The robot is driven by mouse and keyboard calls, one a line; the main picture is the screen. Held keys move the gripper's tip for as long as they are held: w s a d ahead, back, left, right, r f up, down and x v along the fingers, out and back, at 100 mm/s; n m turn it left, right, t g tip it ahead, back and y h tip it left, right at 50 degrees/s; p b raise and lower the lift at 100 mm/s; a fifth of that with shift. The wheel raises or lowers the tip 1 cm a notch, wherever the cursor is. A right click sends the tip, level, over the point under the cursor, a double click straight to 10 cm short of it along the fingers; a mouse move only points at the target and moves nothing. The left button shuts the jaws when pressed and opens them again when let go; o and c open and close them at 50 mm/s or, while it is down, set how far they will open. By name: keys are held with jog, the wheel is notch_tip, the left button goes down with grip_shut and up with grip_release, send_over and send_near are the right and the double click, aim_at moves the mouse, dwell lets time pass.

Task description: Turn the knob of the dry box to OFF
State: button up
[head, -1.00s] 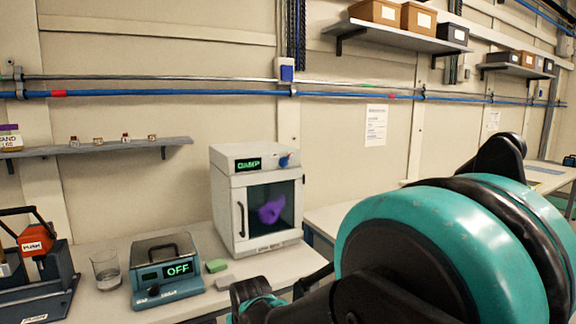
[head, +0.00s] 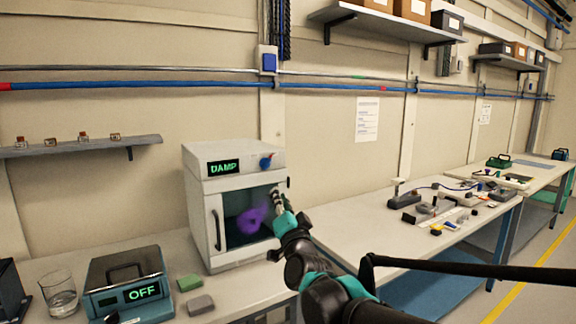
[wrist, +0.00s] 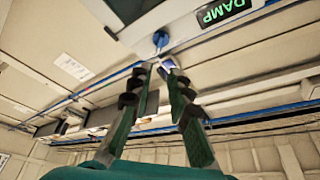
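The dry box (head: 202,222) is a white cabinet with a dark window and a purple shape inside. Its green display (head: 223,168) reads DAMP, and it also shows in the wrist view (wrist: 224,11). The blue knob (head: 265,162) sits at the top right of its front; in the wrist view the knob (wrist: 160,39) lies beyond my fingertips. My gripper (head: 279,200) is in front of the right side of the window, below the knob. In the wrist view its two fingers (wrist: 158,78) are apart with nothing between them. The knob's pointer direction is too small to tell.
A teal device (head: 122,290) with an OFF display stands left of the box, beside a glass (head: 60,294). A green block (head: 190,283) and a grey block (head: 200,305) lie in front. A second bench (head: 350,232) with several tools extends right.

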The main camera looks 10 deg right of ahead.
send_near(269, 164)
jog(key=x, duration=0.9)
jog(key=shift+w, duration=0.15)
jog(key=shift+c, duration=0.2)
grip_shut()
